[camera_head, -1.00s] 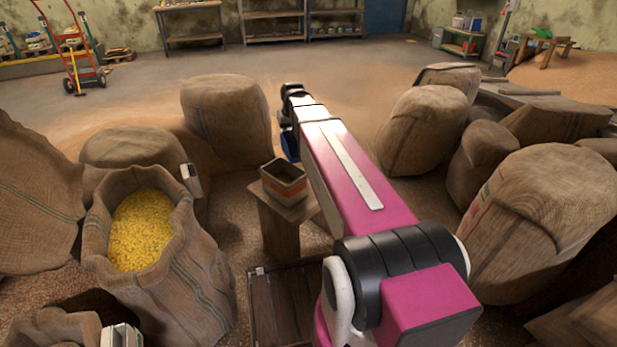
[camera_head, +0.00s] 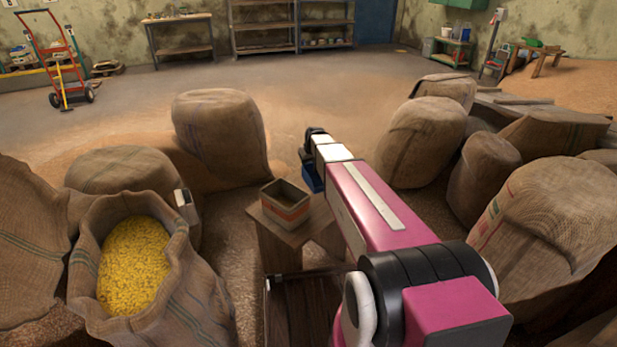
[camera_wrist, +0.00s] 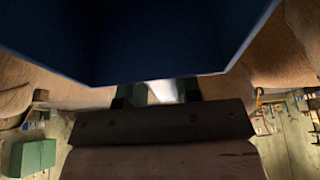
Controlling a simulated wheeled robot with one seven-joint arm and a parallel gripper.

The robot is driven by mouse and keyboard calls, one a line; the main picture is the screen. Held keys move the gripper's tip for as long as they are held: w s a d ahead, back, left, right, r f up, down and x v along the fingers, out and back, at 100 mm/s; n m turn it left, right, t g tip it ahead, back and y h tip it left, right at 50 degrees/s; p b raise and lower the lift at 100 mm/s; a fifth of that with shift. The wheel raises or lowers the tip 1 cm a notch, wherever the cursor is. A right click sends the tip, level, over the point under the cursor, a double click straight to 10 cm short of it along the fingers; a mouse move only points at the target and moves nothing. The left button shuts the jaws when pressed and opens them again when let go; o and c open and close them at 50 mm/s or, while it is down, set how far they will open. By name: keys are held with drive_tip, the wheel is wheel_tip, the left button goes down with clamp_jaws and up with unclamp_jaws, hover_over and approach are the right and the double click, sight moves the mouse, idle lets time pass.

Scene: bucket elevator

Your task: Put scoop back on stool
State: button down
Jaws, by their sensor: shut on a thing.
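A blue thing, apparently the scoop (camera_head: 312,178), hangs at the far end of my arm, partly hidden by it. In the wrist view the blue scoop (camera_wrist: 165,45) fills the top, very close. My gripper (camera_wrist: 157,92) is shut on it; the fingers are dark and the contact is hard to make out. A small wooden stool (camera_head: 268,222) stands left of my arm, with an open box with an orange band (camera_head: 288,211) on its top. The scoop is beyond the stool in the picture, apart from it. My arm hides the stool's right side.
An open sack (camera_head: 190,285) of yellow grain stands left of the stool. Full sacks stand behind it (camera_head: 220,130) and at right (camera_head: 550,220). A dark wooden crate or platform (camera_head: 300,305) lies below the stool. Open floor (camera_head: 300,95) lies beyond.

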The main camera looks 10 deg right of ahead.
sight(311, 163)
drive_tip(key=shift+f, duration=2.8)
drive_tip(key=shift+f, duration=0.15)
drive_tip(key=c, duration=0.8)
unclamp_jaws()
drive_tip(key=v, duration=1.2)
drive_tip(key=shift+a, duration=0.1)
drive_tip(key=s+d+f+m+g, duration=0.1)
drive_tip(key=s+f+g, duration=0.1)
drive_tip(key=s, duration=1.2)
drive_tip(key=s+d+f+m+g+h, duration=0.1)
drive_tip(key=s+f+m+g, duration=0.1)
drive_tip(key=s, duration=1.2)
drive_tip(key=shift+s+f, duration=0.35)
drive_tip(key=shift+f, duration=0.05)
